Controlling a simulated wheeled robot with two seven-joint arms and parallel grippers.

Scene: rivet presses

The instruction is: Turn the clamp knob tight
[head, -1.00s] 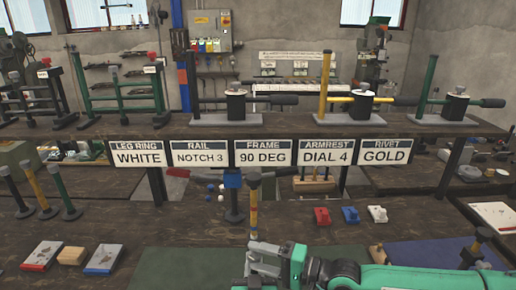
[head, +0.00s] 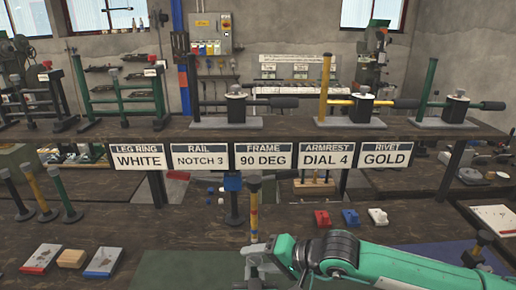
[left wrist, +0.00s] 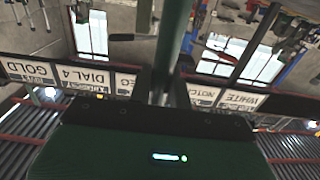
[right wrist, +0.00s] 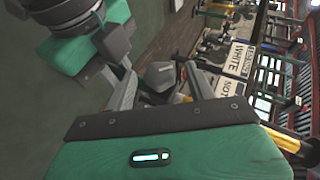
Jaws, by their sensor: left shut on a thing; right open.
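A dark grey faceted knob (right wrist: 160,75), which looks like the clamp knob, lies between the spread fingers of my right gripper (right wrist: 162,88) in the right wrist view. I cannot tell whether the fingers touch it. In the head view my right gripper (head: 258,264) is low at the front middle, and the knob cannot be made out clearly. My left gripper (left wrist: 167,82) shows only in its own wrist view, shut on a dark green tube (left wrist: 177,35). What the tube belongs to is hidden.
A yellow post (head: 253,215) stands just behind my right gripper. Red, blue and white small blocks (head: 350,217) lie behind my right arm. A raised shelf (head: 300,128) with sign plates and presses crosses the back. A green mat (head: 190,268) lies clear at left.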

